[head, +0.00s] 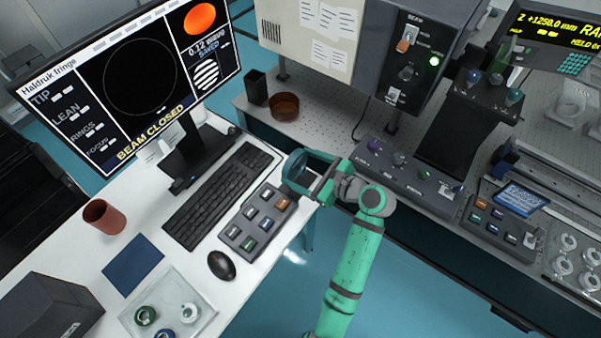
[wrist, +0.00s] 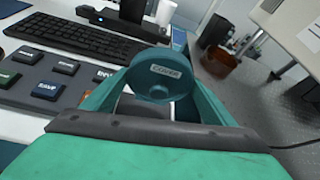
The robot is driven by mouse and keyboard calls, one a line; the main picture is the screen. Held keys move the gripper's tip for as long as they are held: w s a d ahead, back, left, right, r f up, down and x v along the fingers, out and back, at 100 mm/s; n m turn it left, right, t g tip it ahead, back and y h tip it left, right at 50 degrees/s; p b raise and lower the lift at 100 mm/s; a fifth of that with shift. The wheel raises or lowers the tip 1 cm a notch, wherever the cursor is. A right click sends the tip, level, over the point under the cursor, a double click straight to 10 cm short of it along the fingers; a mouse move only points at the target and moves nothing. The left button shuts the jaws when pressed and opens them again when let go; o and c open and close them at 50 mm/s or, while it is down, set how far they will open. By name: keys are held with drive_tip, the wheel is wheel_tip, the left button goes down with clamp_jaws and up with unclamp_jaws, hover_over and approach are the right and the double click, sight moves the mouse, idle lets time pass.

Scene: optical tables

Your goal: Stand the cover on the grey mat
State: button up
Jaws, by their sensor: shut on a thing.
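The cover (wrist: 158,82) is a round teal cap with a "COVER" label, and it is between the fingers of my gripper (wrist: 150,102) in the wrist view. In the head view the cover (head: 297,170) shows as a dark teal round shape at the end of my gripper (head: 316,180). My gripper is shut on it and holds it in the air near the right edge of the white desk.
The white desk (head: 262,262) holds a button box (head: 258,222), a keyboard (head: 217,196), a mouse (head: 221,265), a dark blue mat (head: 133,264), a brown cup (head: 104,217) and a monitor (head: 140,85). An optical table with a switch box (head: 405,175) and brown bowl (head: 285,106) stands beyond.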

drive_tip(key=shift+w+a+f, duration=0.1)
drive_tip(key=shift+f, duration=1.6)
drive_tip(key=shift+f, duration=0.1)
drive_tip(key=o, duration=1.2)
drive_tip(key=shift+f, duration=0.1)
drive_tip(key=shift+c, duration=0.2)
